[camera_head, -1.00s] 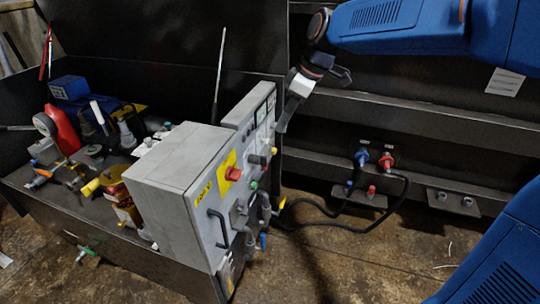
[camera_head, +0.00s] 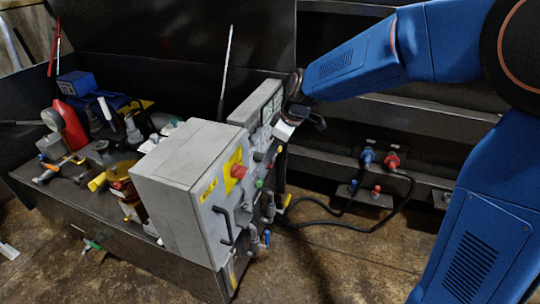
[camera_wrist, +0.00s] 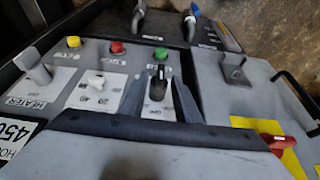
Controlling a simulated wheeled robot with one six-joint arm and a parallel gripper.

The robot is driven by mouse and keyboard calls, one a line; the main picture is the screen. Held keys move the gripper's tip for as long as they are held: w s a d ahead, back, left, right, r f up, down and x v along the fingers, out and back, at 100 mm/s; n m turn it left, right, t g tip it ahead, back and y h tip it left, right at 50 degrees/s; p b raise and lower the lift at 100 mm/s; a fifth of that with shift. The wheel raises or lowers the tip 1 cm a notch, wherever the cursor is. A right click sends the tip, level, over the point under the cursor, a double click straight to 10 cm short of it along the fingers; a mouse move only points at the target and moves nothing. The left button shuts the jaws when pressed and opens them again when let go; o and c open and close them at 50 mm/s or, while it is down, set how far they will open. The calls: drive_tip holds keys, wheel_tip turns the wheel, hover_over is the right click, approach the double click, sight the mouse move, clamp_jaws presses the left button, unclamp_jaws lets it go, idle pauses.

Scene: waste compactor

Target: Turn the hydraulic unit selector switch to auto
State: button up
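The control panel (camera_wrist: 110,65) fills the left and middle of the wrist view, with yellow, red and green buttons along its far edge. A black selector knob (camera_wrist: 157,86) sits below the green button; I take it for the hydraulic unit selector, but its label is too small to read. My gripper (camera_wrist: 160,76) is open, with one dark finger on each side of this knob. I cannot tell whether they touch it. In the head view my gripper (camera_head: 284,130) is close to the front of the grey cabinet (camera_head: 188,160), and its fingertips are hard to make out.
A white knob (camera_wrist: 96,82) and a grey heater knob (camera_wrist: 38,72) are to the left on the panel. A grey rotary handle (camera_wrist: 233,68) and a red emergency button (camera_wrist: 277,142) on yellow are to the right. Cables and sockets (camera_head: 392,160) are behind.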

drive_tip(key=shift+a+f, duration=0.25)
drive_tip(key=shift+f, duration=0.35)
drive_tip(key=c, duration=0.7)
drive_tip(key=shift+w, duration=0.1)
drive_tip(key=shift+w+d+f+m+g+y, duration=0.1)
drive_tip(key=shift+w+m+g+y, duration=0.3)
drive_tip(key=shift+g, duration=0.9)
drive_tip(key=shift+w+d+f+m+g+y, duration=0.1)
drive_tip(key=shift+m+g+y, duration=0.1)
drive_tip(key=shift+g+y, duration=0.85)
drive_tip(key=shift+w+d+f+m+g+y, duration=0.15)
drive_tip(key=shift+m+g+y, duration=0.15)
drive_tip(key=shift+g, duration=1.25)
drive_tip(key=shift+a+r, duration=0.1)
